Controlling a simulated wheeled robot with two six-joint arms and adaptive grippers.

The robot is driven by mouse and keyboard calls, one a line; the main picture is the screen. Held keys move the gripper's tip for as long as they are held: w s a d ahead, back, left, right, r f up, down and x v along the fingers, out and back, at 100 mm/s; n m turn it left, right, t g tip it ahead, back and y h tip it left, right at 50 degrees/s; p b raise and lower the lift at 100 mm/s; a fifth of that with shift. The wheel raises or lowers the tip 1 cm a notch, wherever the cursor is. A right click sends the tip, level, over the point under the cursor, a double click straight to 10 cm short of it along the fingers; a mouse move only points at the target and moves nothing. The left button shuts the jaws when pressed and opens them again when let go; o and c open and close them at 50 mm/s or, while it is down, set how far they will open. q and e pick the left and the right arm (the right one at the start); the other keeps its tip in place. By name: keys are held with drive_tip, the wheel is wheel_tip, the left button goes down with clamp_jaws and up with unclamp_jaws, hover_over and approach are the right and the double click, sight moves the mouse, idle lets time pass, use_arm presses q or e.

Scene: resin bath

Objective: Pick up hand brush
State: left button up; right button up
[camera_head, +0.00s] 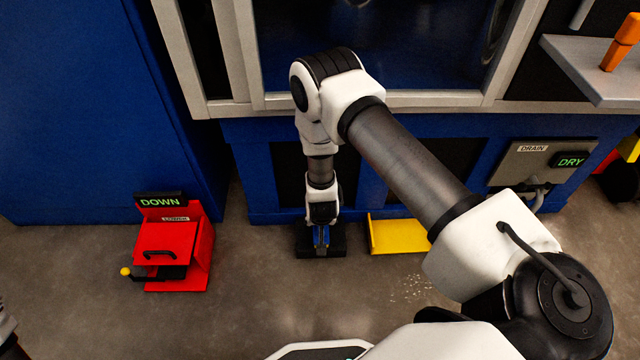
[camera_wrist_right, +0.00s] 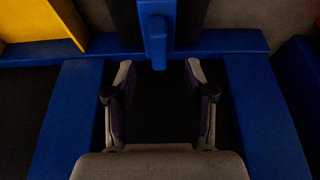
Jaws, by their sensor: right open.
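A hand brush shows in the right wrist view as a blue handle (camera_wrist_right: 157,38) in front of a black part. In the head view it appears as a small blue and black shape on the floor (camera_head: 320,251) at the foot of the blue machine, partly hidden by my arm. My right gripper (camera_head: 322,232) reaches down to it. In the wrist view the right gripper (camera_wrist_right: 160,82) is open, with the handle's end lined up between its fingers. Whether the fingers touch the handle cannot be told. My left gripper is not in view.
A yellow dustpan-like piece (camera_head: 395,236) lies right of the brush, also at top left in the wrist view (camera_wrist_right: 40,22). A red box (camera_head: 178,250) with a DOWN sign stands left. The blue machine base (camera_head: 265,216) is close behind. Floor in front is mostly clear.

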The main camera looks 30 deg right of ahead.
sight(315, 229)
drive_tip(key=b+x, duration=0.2)
drive_tip(key=x, duration=0.2)
drive_tip(key=b+x, duration=0.2)
drive_tip(key=x, duration=0.2)
drive_tip(key=shift+w+d+b, duration=0.2)
drive_tip(key=shift+d+b, duration=0.05)
drive_tip(key=shift+b, duration=0.15)
drive_tip(key=shift+r, duration=0.25)
drive_tip(key=shift+c, duration=0.3)
clamp_jaws()
